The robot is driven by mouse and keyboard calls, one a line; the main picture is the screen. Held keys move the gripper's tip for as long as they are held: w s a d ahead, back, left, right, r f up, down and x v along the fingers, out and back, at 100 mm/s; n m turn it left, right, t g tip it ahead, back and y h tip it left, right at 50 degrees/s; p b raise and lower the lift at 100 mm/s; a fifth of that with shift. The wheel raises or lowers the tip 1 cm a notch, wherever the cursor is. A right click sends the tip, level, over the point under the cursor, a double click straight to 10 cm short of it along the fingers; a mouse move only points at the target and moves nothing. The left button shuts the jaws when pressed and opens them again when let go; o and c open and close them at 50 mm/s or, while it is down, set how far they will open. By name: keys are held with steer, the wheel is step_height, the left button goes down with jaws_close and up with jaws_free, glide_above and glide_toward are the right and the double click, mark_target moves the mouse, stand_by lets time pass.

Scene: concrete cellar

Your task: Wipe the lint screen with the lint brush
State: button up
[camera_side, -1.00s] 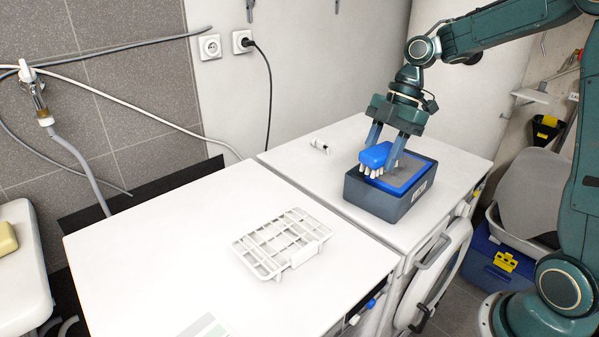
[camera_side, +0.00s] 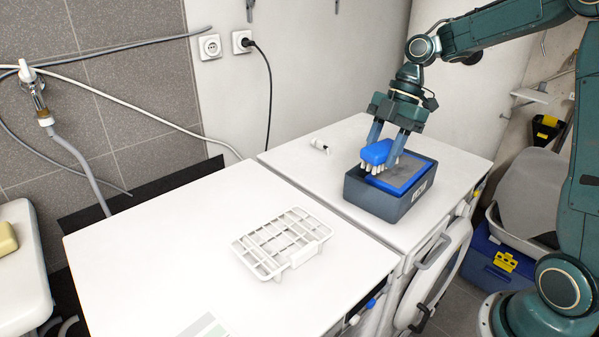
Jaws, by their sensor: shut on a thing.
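The lint brush (camera_side: 376,153) has a blue back and pale bristle tufts pointing down. My gripper (camera_side: 385,150) is shut on it, one finger at each side. The lint screen (camera_side: 402,173) is a grey mesh in a blue frame, set in the top of a dark grey box (camera_side: 373,198). The brush is over the left part of the screen. Its bristles are at or just above the mesh; I cannot tell whether they touch.
A white rack (camera_side: 283,243) lies on the near white machine top (camera_side: 170,260). A plugged black cable (camera_side: 268,90) hangs on the wall.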

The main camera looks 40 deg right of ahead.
steer(key=w+d+f, duration=0.3)
steer(key=d, duration=0.8)
steer(key=shift+d, duration=0.2)
steer(key=shift+f, duration=0.15)
